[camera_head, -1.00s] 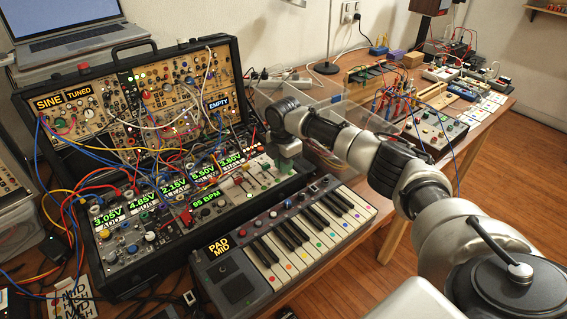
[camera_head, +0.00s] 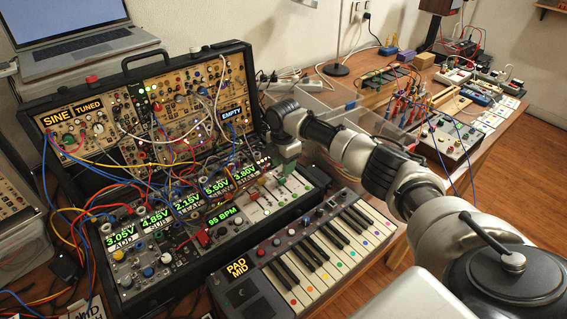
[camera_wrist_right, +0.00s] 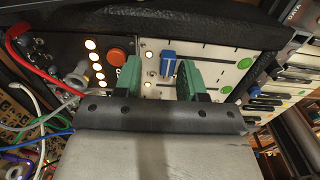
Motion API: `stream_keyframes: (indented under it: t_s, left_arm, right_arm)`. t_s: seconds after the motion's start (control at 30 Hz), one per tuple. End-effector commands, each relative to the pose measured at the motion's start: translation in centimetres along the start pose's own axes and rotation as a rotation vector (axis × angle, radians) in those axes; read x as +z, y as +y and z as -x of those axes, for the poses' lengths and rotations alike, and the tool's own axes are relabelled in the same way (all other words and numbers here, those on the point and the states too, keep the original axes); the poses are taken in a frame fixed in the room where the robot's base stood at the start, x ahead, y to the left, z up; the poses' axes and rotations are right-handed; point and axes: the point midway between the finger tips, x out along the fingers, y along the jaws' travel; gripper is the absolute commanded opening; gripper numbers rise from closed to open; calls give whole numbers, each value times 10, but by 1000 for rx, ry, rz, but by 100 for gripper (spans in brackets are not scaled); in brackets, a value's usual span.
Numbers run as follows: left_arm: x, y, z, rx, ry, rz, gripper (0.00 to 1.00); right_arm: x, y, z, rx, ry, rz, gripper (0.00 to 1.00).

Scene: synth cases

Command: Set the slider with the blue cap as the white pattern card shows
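My right gripper (camera_head: 287,152) is over the far part of the white slider panel (camera_head: 292,192) on the synth case. In the right wrist view, its two green fingers (camera_wrist_right: 160,78) are apart, with the blue cap (camera_wrist_right: 168,64) of a slider showing between them and a visible gap on each side. I cannot tell how far the fingertips are above the panel. A white card with black lettering (camera_head: 88,309) lies at the bottom left, mostly cut off; I cannot tell if it is the pattern card. My left gripper is not in view.
Patch cables hang over the modules left of the slider panel. A keyboard (camera_head: 322,250) stands in front of the case. An orange button (camera_wrist_right: 117,55) is left of the fingers. A clear box (camera_head: 345,120) and a second table with devices and small white cards (camera_head: 490,118) are to the right.

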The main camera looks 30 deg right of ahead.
Motion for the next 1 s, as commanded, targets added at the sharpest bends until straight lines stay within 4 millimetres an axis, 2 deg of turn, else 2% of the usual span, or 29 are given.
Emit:
stream_keyframes:
  t_s: [0.17,0.27,0.4,0.7,0.83,1.0]
  left_arm:
    - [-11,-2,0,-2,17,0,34]
    - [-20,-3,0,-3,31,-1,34]
    - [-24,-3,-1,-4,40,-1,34]
    - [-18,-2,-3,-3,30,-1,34]
    - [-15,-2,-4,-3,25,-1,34]
    - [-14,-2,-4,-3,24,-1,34]
  right_arm:
    - [0,-1,0,-3,0,0,40]
    - [0,0,7,-2,0,0,40]
    - [0,0,31,1,0,2,40]
    - [0,1,88,2,0,1,40]
    - [-1,1,102,0,0,1,40]
    - [0,1,108,-2,0,1,40]
